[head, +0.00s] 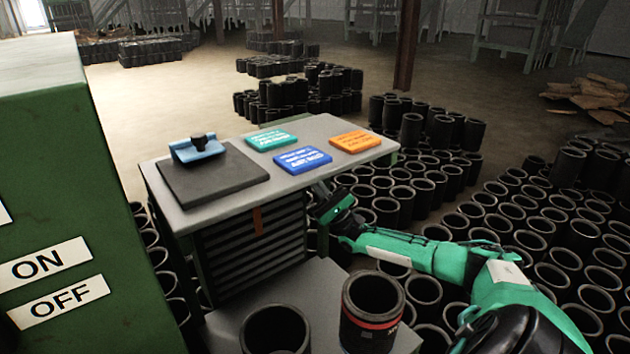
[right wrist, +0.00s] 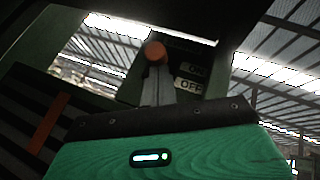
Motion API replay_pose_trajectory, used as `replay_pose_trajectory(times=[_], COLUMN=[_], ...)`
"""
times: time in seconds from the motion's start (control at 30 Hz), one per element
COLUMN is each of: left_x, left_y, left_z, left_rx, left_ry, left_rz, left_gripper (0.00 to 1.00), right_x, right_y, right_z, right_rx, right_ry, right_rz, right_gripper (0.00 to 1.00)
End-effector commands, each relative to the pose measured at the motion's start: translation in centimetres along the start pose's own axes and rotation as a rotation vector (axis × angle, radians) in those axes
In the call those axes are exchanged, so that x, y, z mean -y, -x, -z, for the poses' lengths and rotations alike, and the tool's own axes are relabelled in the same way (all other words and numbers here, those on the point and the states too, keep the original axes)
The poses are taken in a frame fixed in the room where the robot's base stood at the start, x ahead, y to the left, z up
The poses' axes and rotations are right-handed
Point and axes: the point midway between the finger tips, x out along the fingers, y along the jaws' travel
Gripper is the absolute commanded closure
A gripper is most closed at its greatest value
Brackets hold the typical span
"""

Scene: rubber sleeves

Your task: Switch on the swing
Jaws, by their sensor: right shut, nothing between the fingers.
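A green cabinet (head: 65,190) fills the left of the head view, with an ON label (head: 45,264) above an OFF label (head: 58,301). No switch lever shows on its visible faces in that view. My right gripper (head: 319,188) is shut and empty beside the right front edge of the table. In the right wrist view its grey fingers (right wrist: 158,88) point up toward a dark panel carrying the ON label (right wrist: 197,70) and OFF label (right wrist: 190,86). A round orange knob (right wrist: 155,50) appears at their tips; I cannot tell whether they touch. My left gripper is out of view.
A grey table (head: 335,128) holds a black slab (head: 213,180), a blue clamp-like piece (head: 197,150) and green, blue and orange cards. Black rubber sleeves (head: 373,295) stand in front, and many more crowd the floor at right.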

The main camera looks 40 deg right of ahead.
Motion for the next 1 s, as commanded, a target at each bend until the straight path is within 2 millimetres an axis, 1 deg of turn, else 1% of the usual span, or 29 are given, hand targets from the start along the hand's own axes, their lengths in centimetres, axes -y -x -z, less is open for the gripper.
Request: replay_pose_trajectory(times=[0.27,0.53,0.57,0.67,0.8,1.0], left_x=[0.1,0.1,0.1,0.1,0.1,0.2], left_y=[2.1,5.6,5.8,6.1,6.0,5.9], left_z=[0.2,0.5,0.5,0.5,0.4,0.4], left_rx=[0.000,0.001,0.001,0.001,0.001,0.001], left_ry=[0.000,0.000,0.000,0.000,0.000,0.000], left_rz=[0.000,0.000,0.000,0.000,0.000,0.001], left_gripper=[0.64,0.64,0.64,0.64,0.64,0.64], right_x=[0.5,1.2,1.2,1.4,1.6,1.6], right_y=[-0.6,-1.2,-1.2,-1.3,-1.6,-1.6], right_z=[-0.9,-2.2,-2.3,-2.6,-3.0,-3.0], right_rx=[-0.068,-0.235,-0.259,-0.260,-0.259,-0.258], right_ry=[-0.025,-0.086,-0.094,-0.095,-0.094,-0.093], right_rz=[-0.026,-0.089,-0.097,-0.094,-0.094,-0.093], right_gripper=[1.00,1.00,1.00,1.00,1.00,1.00])
